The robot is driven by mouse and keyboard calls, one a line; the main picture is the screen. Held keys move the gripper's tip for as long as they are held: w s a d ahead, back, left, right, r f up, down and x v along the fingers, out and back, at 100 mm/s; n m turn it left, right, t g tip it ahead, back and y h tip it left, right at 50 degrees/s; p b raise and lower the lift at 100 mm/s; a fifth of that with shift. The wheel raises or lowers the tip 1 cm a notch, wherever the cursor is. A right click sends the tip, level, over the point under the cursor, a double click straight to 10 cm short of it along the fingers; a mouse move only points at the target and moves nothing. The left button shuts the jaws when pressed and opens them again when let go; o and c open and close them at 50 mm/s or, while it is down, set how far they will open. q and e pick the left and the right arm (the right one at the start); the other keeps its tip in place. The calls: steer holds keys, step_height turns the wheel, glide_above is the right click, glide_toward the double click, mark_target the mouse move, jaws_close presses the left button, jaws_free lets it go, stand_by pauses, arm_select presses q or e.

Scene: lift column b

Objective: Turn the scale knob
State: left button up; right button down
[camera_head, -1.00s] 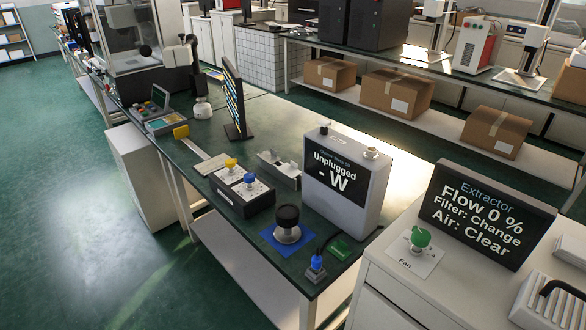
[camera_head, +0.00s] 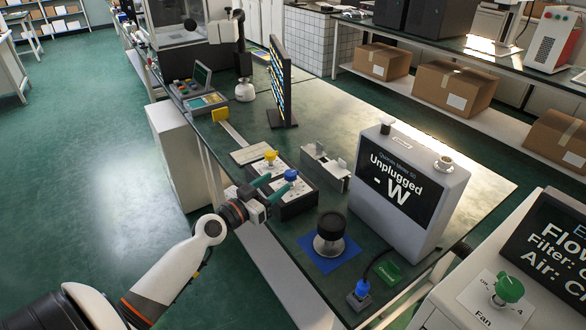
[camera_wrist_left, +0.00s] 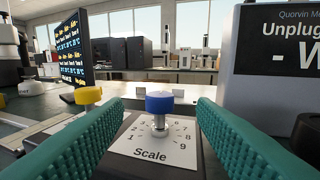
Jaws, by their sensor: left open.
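The scale knob has a blue cap on a metal stem (camera_wrist_left: 159,104), and stands on a white dial plate (camera_wrist_left: 150,150) marked "Scale" with numbers. In the head view the blue knob (camera_head: 291,175) is on a dark box next to a yellow knob (camera_head: 270,156). My left gripper (camera_head: 272,188) comes in from the left, open, with green fingers. In the left wrist view its fingers (camera_wrist_left: 160,135) spread on both sides of the dial, and the blue knob shows between and beyond them, apart from both. My right gripper is not in view.
A grey unit reading "Unplugged - W" (camera_head: 395,190) stands right of the knob box. A display panel (camera_head: 281,85) stands behind.

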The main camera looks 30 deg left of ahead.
mark_target(291, 172)
arm_select(q)
steer(key=w, duration=0.5)
steer(key=shift+w+d+p, duration=0.35)
steer(key=shift+p, duration=0.05)
steer(key=shift+w+d, duration=0.1)
steer(key=shift+w, duration=0.6)
steer(key=shift+c, duration=0.2)
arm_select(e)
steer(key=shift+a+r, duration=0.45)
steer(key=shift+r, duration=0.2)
